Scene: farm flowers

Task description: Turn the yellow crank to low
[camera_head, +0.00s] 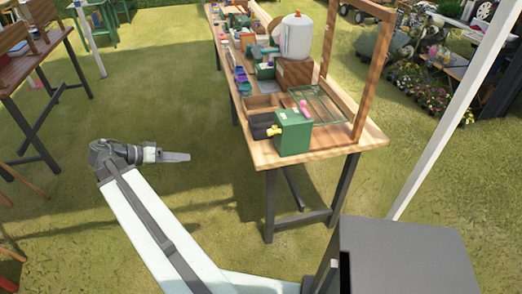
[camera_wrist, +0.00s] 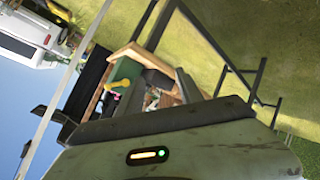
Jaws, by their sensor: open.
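A green box (camera_head: 293,133) stands on the near end of the wooden table, with a yellow crank (camera_head: 273,130) on its left side. In the wrist view the crank (camera_wrist: 121,83) shows against the green box (camera_wrist: 126,70), which is partly cut off by nearer parts. My gripper (camera_head: 186,157) is in the air over the grass, left of the table and well apart from the crank.
The wooden table (camera_head: 345,140) has a wooden frame (camera_head: 361,75) at its right edge. A wooden tray (camera_head: 262,101), a green wire rack (camera_head: 322,103) and a white tank (camera_head: 296,37) sit behind the box. Another table (camera_head: 30,65) stands at left. The grass between the tables is clear.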

